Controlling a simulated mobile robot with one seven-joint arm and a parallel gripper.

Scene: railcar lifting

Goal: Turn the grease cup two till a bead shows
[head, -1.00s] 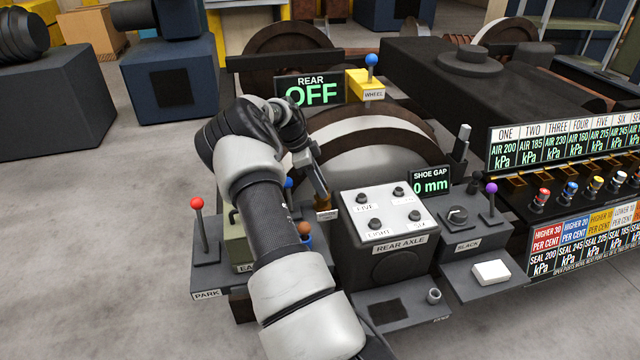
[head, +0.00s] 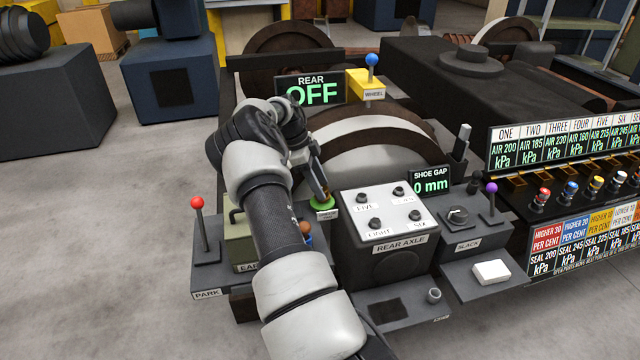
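A small green round piece (head: 323,203), which may be the grease cup, sits above a small white label (head: 327,214) left of the rear axle box. The label is too small to read, so I cannot tell whether this is cup two. My gripper (head: 321,193) points down with its tips right at the green piece. I cannot tell whether the fingers are closed on it. No bead can be made out. My own arm hides much of the area to the left.
The rear axle box (head: 400,247) stands close on the right. A red-knobbed park lever (head: 200,232) is at the left, and a brown knob (head: 305,229) stands beside my arm. A wheel (head: 370,150) rises behind. Open floor lies at the left.

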